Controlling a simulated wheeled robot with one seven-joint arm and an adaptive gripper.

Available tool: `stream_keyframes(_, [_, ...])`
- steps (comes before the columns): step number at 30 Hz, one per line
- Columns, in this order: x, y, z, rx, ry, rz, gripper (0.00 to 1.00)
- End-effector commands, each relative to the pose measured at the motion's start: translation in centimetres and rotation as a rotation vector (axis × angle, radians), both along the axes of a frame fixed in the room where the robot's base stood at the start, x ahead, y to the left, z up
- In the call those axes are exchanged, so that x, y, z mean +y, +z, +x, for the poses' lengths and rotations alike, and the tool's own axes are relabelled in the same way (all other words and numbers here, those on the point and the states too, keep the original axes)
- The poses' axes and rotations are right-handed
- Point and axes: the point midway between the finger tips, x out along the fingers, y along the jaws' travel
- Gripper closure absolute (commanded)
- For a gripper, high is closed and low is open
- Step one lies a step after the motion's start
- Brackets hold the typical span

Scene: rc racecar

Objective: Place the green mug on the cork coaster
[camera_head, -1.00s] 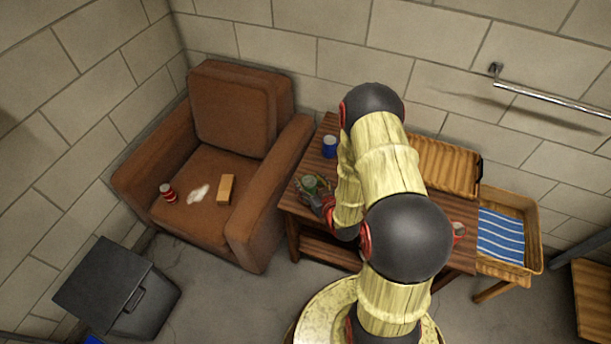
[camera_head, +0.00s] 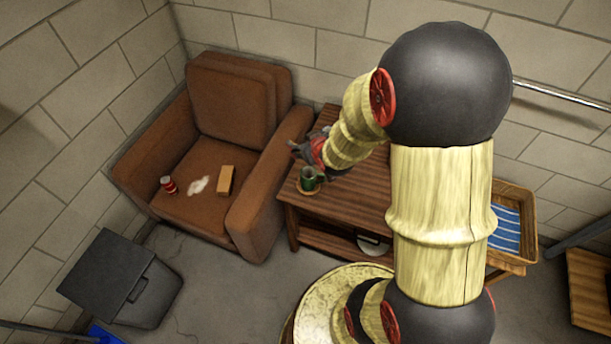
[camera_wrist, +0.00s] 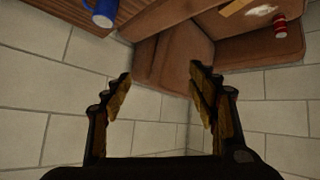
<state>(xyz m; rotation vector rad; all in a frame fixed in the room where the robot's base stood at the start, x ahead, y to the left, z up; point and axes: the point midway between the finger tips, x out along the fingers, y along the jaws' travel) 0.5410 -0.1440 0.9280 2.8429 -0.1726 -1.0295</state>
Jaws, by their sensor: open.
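The green mug (camera_head: 309,179) stands upright on the round cork coaster (camera_head: 302,191) at the left front corner of the wooden table (camera_head: 345,205). Only the coaster's rim shows around the mug's base. My gripper (camera_head: 296,148) is above and behind the mug, apart from it. In the wrist view my gripper (camera_wrist: 160,88) is open, with nothing between its fingers. The mug is not visible in the wrist view.
A brown armchair (camera_head: 222,150) stands left of the table, with a red can (camera_head: 168,184) and a tan block (camera_head: 226,180) on its seat. A blue mug (camera_wrist: 102,14) shows in the wrist view. A basket with a striped cloth (camera_head: 506,228) is at right.

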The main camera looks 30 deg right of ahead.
Motion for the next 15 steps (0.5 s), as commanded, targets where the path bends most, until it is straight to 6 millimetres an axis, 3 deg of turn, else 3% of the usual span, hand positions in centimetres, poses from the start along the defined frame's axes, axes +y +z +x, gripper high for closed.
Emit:
stream_keyframes(1, [1.0,3.3,-0.2,0.016,0.0,-0.006,0.41])
stream_keyframes(6, [4.7,11.1,-4.4,0.121,-0.016,0.017,0.41])
stream_keyframes(8, [6.2,13.5,-6.6,0.157,-0.017,0.034,0.41])
stream_keyframes(12, [9.9,18.2,-13.1,0.242,-0.006,0.082,0.41])
stream_keyframes(15, [12.0,20.2,-17.7,0.297,0.01,0.114,0.41])
